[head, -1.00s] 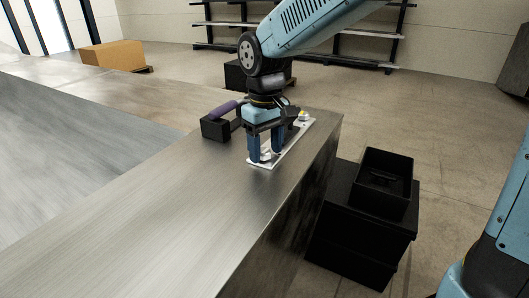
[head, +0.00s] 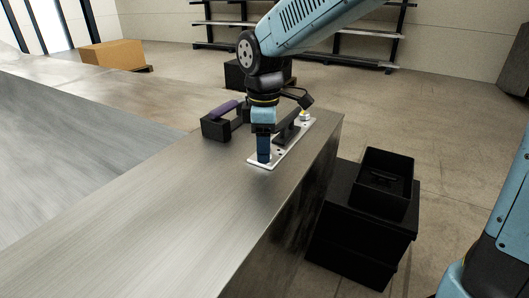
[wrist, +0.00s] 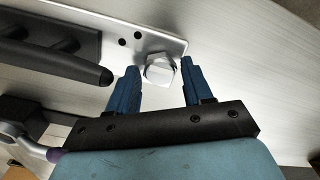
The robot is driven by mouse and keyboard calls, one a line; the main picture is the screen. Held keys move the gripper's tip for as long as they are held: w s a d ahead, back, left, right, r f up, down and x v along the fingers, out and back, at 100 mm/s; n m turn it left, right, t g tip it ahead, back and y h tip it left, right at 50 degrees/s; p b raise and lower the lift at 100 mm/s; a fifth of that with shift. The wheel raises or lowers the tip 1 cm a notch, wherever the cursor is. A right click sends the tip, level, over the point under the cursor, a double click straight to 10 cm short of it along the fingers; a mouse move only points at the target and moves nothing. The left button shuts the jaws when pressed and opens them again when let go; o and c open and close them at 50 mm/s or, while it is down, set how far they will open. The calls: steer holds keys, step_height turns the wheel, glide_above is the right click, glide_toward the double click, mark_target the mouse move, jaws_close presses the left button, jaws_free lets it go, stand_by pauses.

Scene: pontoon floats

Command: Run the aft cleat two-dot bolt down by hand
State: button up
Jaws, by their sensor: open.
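A silver hex bolt (wrist: 158,72) stands at one end of the bright metal plate (wrist: 110,22) in the wrist view. Two dark round dots (wrist: 130,39) mark the plate beside it. The black cleat (wrist: 50,48) lies along the plate to the left. My gripper (wrist: 160,66) is open, with one blue finger on each side of the bolt head and a visible gap to each. In the head view my gripper (head: 263,157) points down over the near end of the plate (head: 261,166), and the bolt is hidden there. Another bolt (head: 304,116) shows at the plate's far end.
A purple-handled tool (head: 225,108) rests at a black holder (head: 214,128) left of the plate. The metal deck (head: 190,200) is clear toward the front. Its edge drops off at the right, where a black bin (head: 384,180) stands on a black box.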

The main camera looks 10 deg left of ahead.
steer(key=n, duration=0.6)
steer(key=c, duration=0.9)
steer(key=m, duration=1.1)
steer(key=shift+m, duration=0.4)
